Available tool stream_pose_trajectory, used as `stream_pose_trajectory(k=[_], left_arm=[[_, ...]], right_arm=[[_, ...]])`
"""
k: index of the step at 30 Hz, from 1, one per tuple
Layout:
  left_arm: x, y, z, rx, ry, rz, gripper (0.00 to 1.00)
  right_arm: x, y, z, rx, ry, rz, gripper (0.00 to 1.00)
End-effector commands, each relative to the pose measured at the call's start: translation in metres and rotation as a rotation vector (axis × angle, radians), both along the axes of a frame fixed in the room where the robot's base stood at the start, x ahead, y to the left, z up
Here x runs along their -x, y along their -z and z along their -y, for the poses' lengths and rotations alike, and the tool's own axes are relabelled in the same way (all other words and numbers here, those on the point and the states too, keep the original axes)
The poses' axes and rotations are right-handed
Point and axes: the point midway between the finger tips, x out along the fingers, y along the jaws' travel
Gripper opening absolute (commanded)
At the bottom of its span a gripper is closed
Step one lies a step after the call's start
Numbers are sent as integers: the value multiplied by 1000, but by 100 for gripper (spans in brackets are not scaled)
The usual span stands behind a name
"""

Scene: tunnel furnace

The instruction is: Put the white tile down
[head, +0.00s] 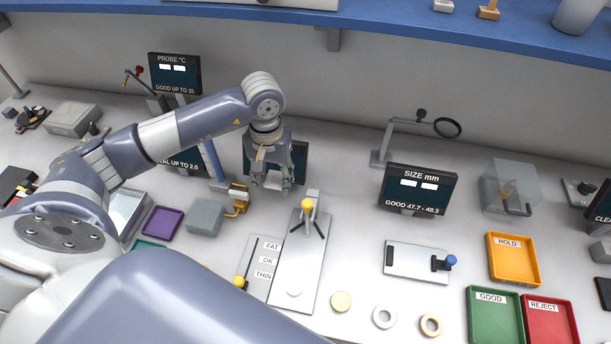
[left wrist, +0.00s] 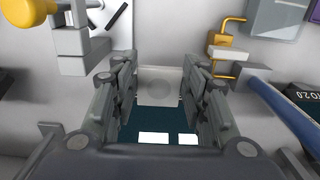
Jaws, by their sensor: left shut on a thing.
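My left gripper (head: 271,185) hangs over the back middle of the bench, in front of a dark display and left of the plate with the yellow knob. In the left wrist view its fingers (left wrist: 158,88) are shut on the white tile (left wrist: 158,82), a pale square with a faint round mark. The tile hides part of the dark display behind it. My right gripper is not in view.
A metal plate with a yellow knob (head: 307,204) stands beside a FAT/OK/THIN strip (head: 266,261). The SIZE display (head: 418,189) and a gauge plate (head: 402,262) are right of it. HOLD (head: 514,259), GOOD (head: 494,316) and REJECT (head: 551,321) trays lie at right.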

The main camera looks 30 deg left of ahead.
Motion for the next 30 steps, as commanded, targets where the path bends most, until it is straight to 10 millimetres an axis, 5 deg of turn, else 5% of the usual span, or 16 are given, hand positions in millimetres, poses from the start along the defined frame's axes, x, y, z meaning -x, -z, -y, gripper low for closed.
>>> stream_pose_trajectory(k=[14, 21, 30], left_arm=[[3, 67, 1, 2, 1, -7, 14], [2, 94, 1, 2, 1, -4, 14], [1, 98, 1, 1, 2, -2, 14]], right_arm=[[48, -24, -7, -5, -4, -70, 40], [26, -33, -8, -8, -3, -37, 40], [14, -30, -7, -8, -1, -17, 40]])
